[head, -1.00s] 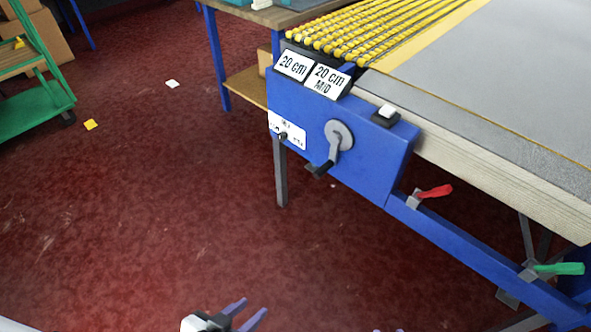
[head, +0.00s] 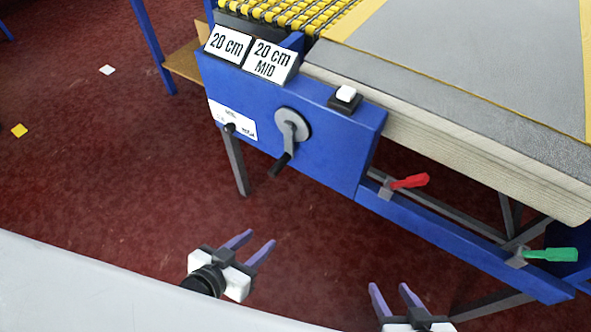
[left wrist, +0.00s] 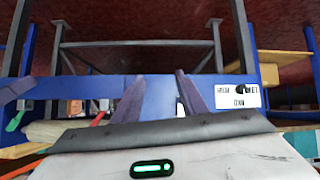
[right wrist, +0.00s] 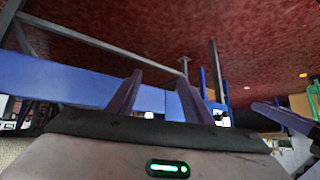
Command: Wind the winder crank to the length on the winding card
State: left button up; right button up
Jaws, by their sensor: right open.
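The winder crank (head: 292,126) is a grey disc with an arm and a black handle (head: 281,164) on the front of a blue panel (head: 335,150). The handle points down and slightly left. Two white cards above read "20 cm" (head: 227,43) and "20 cm MID" (head: 270,60). My left gripper (head: 261,238) is open and empty, below the crank and apart from it. My right gripper (head: 389,286) is open and empty, lower and further right. Its fingers also show apart in the right wrist view (right wrist: 160,85). I cannot make out the crank in the wrist views.
Left of the crank is a white label plate with a black knob (head: 230,127); it also shows in the left wrist view (left wrist: 238,95). A white button (head: 346,93) tops the panel. Red (head: 411,181) and green (head: 550,255) levers sit on the lower rail. Floor before the panel is clear.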

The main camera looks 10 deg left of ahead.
pick_arm(q)
jog(key=w+a+f+t+h+b, duration=0.2)
jog(key=w+t+b, duration=0.2)
jog(key=w+b, duration=0.45)
jog(key=t+b, duration=0.3)
jog(key=b, duration=0.1)
send_near(288, 155)
jog(key=shift+h, duration=0.4)
jog(key=x, duration=0.2)
jog(key=b+x, duration=0.1)
jog(key=x, duration=0.1)
jog(key=f+b+x, duration=0.1)
jog(key=x, duration=0.1)
jog(key=shift+w+a+f, duration=0.1)
jog(key=shift+w+a, duration=0.2)
jog(key=shift+w, duration=0.05)
pick_arm(e)
jog(key=w+a+f+y, duration=0.1)
jog(key=a+f, duration=0.2)
jog(key=f, duration=0.7)
jog(key=shift+w+a+n+g, duration=0.25)
jog(key=shift+w+n+g, duration=0.05)
jog(key=shift+w+g, duration=0.1)
pick_arm(q)
grip_shut()
